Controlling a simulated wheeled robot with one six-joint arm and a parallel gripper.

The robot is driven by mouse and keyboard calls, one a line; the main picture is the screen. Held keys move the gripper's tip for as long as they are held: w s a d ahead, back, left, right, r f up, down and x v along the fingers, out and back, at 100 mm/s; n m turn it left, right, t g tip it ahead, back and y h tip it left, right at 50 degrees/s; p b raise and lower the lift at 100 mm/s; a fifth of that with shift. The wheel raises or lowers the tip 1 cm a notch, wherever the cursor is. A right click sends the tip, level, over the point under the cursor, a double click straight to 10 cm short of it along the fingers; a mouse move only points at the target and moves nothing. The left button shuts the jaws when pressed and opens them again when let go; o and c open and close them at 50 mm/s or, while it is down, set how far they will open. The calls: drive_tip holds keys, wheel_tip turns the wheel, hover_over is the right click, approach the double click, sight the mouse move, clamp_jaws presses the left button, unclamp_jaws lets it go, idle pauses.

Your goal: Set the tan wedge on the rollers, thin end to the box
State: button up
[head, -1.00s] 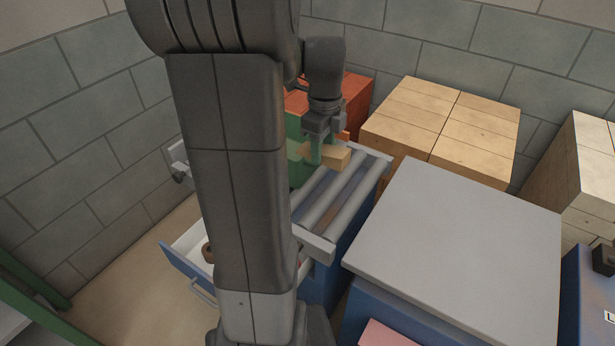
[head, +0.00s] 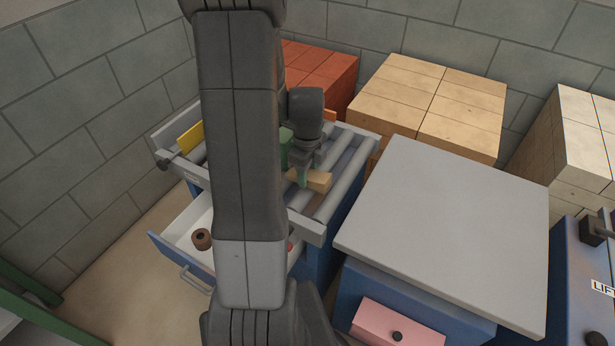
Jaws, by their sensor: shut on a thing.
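The tan wedge (head: 319,180) is in my gripper (head: 303,177), whose green-tipped fingers are shut on it. It is low over the grey rollers (head: 349,176), near the front end of the roller bed; I cannot tell whether it touches them. Its thin end cannot be made out at this size. A green box (head: 286,146) stands behind the gripper on the roller bed. My arm hides most of this box and the middle of the bed.
A yellow piece (head: 190,138) is at the bed's left side. Below, an open white drawer (head: 177,228) holds a brown ring (head: 202,239). A grey-topped cabinet (head: 450,210) stands at right. Red blocks (head: 325,75) and tan blocks (head: 430,105) are stacked behind.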

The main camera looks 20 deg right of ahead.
sight(308, 174)
drive_tip(key=shift+f, duration=1.05)
drive_tip(key=shift+f, duration=0.15)
drive_tip(key=o, duration=1.1)
wheel_tip(308, 174, up, 12)
drive_tip(key=shift+r, duration=0.2)
